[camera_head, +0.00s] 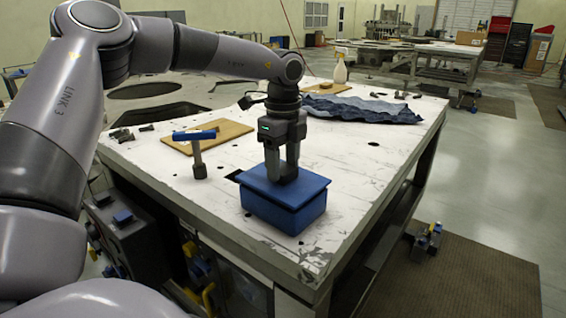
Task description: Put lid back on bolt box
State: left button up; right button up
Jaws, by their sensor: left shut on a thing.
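A blue bolt box (285,213) stands on the white worktable near its front corner. A flat blue lid (262,180) is at the top of the box, turned a little and overhanging its left side. A dark gap shows between lid and box at the right, and I cannot tell whether they touch. My left gripper (283,177) points straight down over the box and is shut on the lid from above. The inside of the box is hidden under the lid. My right gripper is not in view.
On the worktable (190,220), a blue-headed hammer (197,150) stands left of the box by a tan board (225,131). A crumpled blue cloth (365,109) and a pale bottle (340,70) are farther back. Table edges are close to the box.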

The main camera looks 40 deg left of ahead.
pick_arm(q)
jog(key=shift+f+b, duration=0.1)
jog(key=shift+b, duration=0.25)
jog(key=shift+f+b, duration=0.6)
jog(key=shift+f, duration=0.05)
dwell(1.1)
jog(key=o, duration=1.2)
jog(key=shift+r, duration=0.1)
notch_tip(320, 180, up, 7)
jog(key=shift+s, duration=0.1)
